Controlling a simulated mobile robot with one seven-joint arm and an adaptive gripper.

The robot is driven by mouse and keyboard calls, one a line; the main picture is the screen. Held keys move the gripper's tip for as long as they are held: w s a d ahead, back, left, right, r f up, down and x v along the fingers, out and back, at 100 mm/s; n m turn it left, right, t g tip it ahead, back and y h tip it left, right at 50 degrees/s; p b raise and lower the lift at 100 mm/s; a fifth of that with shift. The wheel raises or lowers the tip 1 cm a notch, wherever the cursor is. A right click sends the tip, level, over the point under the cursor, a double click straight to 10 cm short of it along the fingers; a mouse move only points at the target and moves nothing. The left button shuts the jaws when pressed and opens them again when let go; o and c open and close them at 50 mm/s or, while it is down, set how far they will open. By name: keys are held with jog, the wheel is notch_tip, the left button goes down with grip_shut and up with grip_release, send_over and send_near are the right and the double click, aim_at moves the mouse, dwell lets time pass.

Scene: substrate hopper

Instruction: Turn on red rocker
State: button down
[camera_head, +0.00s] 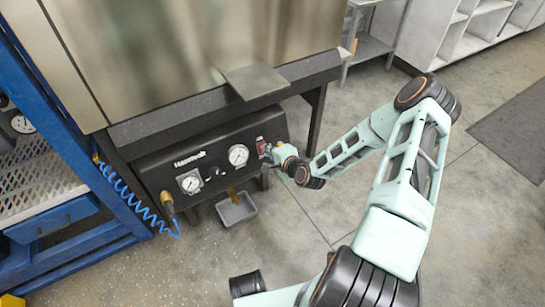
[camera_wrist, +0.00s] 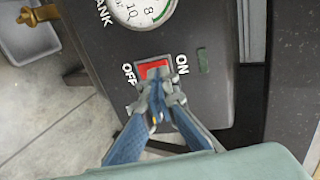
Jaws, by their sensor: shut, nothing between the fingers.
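The red rocker (camera_wrist: 151,68) sits on the black control panel (camera_wrist: 205,100), between the white labels "OFF" and "ON" in the wrist view. It also shows small and red in the head view (camera_head: 262,146), at the right end of the panel. My gripper (camera_wrist: 158,76) is shut and empty, with its fingertips over the rocker's lower part, seemingly touching it or very close. The fingertips hide part of the rocker, so I cannot tell which way it is tilted. A small dark green rectangle (camera_wrist: 203,60) lies beside the "ON" label and looks unlit.
A grey tray (camera_head: 237,209) hangs below. A metal ledge (camera_head: 254,81) juts out above. Open floor lies to the right.

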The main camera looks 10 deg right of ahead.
jog(key=shift+w, duration=0.3)
jog(key=shift+w+a+r+g+p, duration=0.3)
jog(key=shift+w+g+p, duration=0.2)
jog(key=shift+p, duration=0.5)
jog(key=shift+d+f, duration=0.1)
jog(key=shift+f, duration=0.25)
jog(key=shift+r, duration=0.1)
jog(key=shift+r+p, duration=0.45)
jog(key=shift+r, duration=0.3)
